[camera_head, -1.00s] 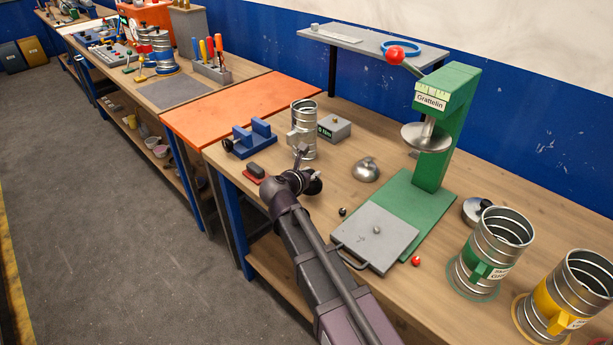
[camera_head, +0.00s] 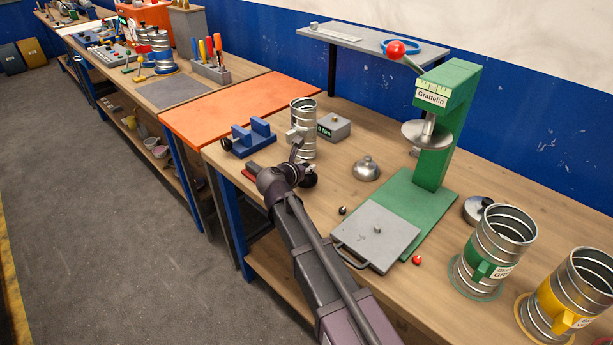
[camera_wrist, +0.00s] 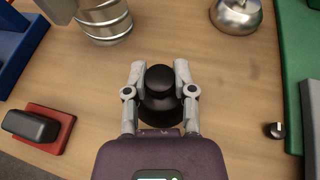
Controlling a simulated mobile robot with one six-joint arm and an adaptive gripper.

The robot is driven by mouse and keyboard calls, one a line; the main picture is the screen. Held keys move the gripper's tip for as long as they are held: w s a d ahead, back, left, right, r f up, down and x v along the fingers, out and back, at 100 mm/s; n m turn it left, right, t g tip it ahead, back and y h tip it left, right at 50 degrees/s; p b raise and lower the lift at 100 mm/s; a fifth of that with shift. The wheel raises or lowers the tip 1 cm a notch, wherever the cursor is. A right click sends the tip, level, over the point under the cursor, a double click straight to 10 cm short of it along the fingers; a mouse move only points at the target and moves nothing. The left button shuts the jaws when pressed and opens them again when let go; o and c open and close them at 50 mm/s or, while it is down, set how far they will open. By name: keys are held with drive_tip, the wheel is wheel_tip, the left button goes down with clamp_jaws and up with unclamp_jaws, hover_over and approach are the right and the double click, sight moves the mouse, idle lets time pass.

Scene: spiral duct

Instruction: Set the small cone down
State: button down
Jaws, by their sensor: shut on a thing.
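The small cone (camera_wrist: 160,84) is dark, nearly black, with a rounded knob on top and a wider base. In the wrist view it sits between the two grey fingers of my gripper (camera_wrist: 160,72), which are shut on its upper part. Bare wooden bench shows around it. I cannot tell whether its base touches the bench. In the head view my gripper (camera_head: 299,168) is over the front of the bench, in front of a spiral metal duct (camera_head: 303,112). The cone is hard to tell from my dark wrist parts there.
The duct (camera_wrist: 105,25) and a silver dome (camera_wrist: 236,13) stand beyond my gripper. A red block with a black top (camera_wrist: 40,125) lies left. A small dark knob (camera_wrist: 274,130) lies right, near the green press base (camera_head: 428,212). Bench between these is clear.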

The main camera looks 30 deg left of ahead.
drive_tip(key=shift+f+b, duration=0.9)
drive_tip(key=shift+f, duration=0.35)
drive_tip(key=shift+f, duration=0.15)
drive_tip(key=shift+c, duration=2.2)
unclamp_jaws()
drive_tip(key=shift+r, duration=0.2)
drive_tip(key=shift+s+r, duration=0.1)
drive_tip(key=shift+s, duration=0.1)
drive_tip(key=p+v, duration=0.4)
drive_tip(key=v, duration=0.7)
drive_tip(key=shift+s+p, duration=0.3)
drive_tip(key=shift+r, duration=0.1)
